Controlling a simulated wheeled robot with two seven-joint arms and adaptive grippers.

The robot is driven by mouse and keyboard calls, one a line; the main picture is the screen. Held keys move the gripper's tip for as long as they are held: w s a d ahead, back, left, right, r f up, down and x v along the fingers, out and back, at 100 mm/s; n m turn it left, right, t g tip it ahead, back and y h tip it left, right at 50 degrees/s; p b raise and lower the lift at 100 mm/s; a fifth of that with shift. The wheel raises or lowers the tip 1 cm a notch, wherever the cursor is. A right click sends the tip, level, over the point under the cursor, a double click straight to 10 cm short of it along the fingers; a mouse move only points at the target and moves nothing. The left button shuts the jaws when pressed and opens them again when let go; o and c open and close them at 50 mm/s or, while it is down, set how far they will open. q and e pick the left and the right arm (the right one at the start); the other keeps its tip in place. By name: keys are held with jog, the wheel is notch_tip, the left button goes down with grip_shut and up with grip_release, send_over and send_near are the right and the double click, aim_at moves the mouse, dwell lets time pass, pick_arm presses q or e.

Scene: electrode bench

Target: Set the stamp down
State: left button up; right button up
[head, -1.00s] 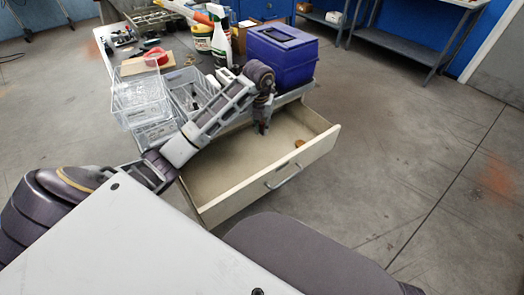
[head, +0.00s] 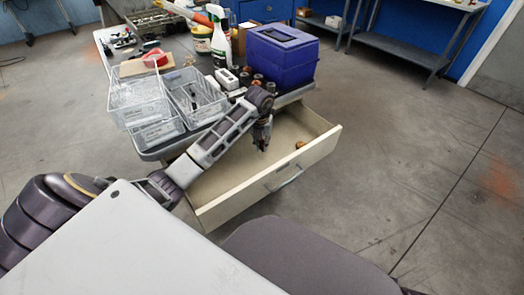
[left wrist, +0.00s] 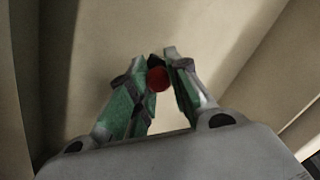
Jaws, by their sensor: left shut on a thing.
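My left gripper (head: 262,142) is over the open drawer (head: 238,197), inside its outline near the back. In the left wrist view my left gripper (left wrist: 163,72) is shut on the stamp (left wrist: 158,79), which shows as a small dark-red round end between the fingertips. The rest of the stamp is hidden by the fingers. The pale drawer floor (left wrist: 100,50) lies beyond the fingertips; I cannot tell whether the stamp touches it. My right gripper is not in view.
A small orange-brown thing (head: 299,144) lies in the drawer's far right corner. On the bench, a blue-purple box (head: 282,58), several small brown-topped things (head: 257,79) and clear bins (head: 140,98) stand behind the drawer. Much of the drawer floor is clear.

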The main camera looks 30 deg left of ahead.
aim_at(262, 148)
pick_arm(q)
jog(key=shift+f, duration=0.6)
notch_tip(262, 148, down, 2)
jog(key=shift+b, duration=0.5)
jog(key=shift+f, duration=0.55)
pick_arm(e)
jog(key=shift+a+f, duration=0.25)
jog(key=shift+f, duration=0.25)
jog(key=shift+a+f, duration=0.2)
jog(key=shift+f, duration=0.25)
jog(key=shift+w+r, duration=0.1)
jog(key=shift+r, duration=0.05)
pick_arm(q)
jog(key=o, duration=0.8)
jog(key=shift+f, duration=0.1)
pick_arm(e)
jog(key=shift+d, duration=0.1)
